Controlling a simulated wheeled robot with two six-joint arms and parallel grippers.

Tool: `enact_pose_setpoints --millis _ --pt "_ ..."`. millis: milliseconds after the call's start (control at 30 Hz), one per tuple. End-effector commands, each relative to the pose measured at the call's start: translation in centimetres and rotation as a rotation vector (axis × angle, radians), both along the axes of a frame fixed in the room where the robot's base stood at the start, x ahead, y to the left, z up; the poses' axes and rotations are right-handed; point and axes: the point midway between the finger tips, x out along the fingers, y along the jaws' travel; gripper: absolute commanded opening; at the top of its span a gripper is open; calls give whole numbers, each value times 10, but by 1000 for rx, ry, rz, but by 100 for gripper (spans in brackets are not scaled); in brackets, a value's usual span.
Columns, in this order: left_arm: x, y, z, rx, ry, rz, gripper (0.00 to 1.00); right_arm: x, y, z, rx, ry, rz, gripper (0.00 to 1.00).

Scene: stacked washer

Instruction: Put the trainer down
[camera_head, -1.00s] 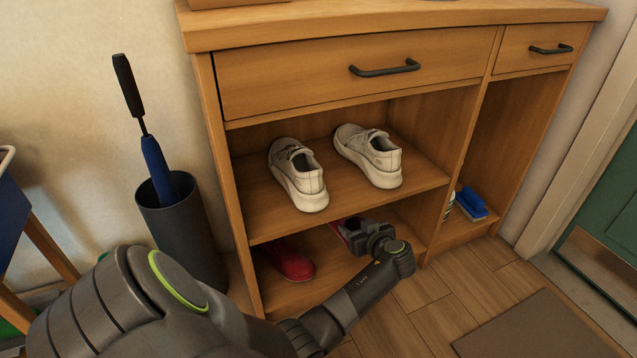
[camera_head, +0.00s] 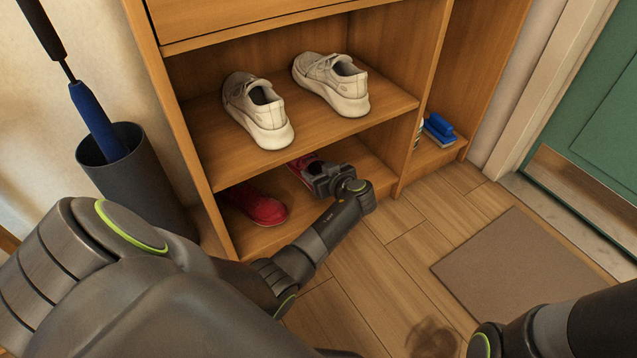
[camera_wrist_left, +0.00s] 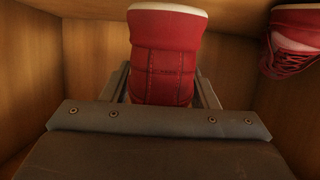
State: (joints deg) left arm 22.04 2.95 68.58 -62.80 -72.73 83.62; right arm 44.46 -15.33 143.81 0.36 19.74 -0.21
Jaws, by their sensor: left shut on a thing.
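My left gripper (camera_head: 325,178) reaches into the lower compartment of the wooden cabinet and is shut on a red trainer (camera_head: 302,163). The gripper and arm hide most of that trainer in the head view. In the left wrist view the trainer (camera_wrist_left: 163,50), red with a pale sole edge, stands between the two fingers. I cannot tell whether its sole touches the lower shelf (camera_head: 262,238). A second red trainer (camera_head: 257,206) lies to the left on that shelf; it also shows in the left wrist view (camera_wrist_left: 292,45). My right gripper is out of view.
Two white trainers (camera_head: 258,110) (camera_head: 333,84) stand on the shelf (camera_head: 205,140) above. A dark bin (camera_head: 140,185) with an umbrella is left of the cabinet. A blue brush (camera_head: 440,127) lies in the right compartment. A brown mat (camera_head: 525,262) lies on the floor.

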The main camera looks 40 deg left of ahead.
Motion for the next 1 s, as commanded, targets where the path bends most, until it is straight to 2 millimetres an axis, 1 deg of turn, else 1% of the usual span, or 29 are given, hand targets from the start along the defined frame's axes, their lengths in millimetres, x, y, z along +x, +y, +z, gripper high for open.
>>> enact_pose_setpoints --millis 200,267,500,533,667,700,1000 --pt "0 0 -28 0 1 1 25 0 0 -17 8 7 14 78" --pt "0 0 -34 0 0 0 25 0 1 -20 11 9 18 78" --pt "0 0 -35 0 0 -1 25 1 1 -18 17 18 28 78" --pt "0 0 -36 -2 0 -1 56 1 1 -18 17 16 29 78" --pt "0 0 -36 -2 1 0 73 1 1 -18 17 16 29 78" --pt "0 0 -36 -2 1 0 76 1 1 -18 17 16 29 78" --pt "0 0 -35 -1 0 0 76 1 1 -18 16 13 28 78"
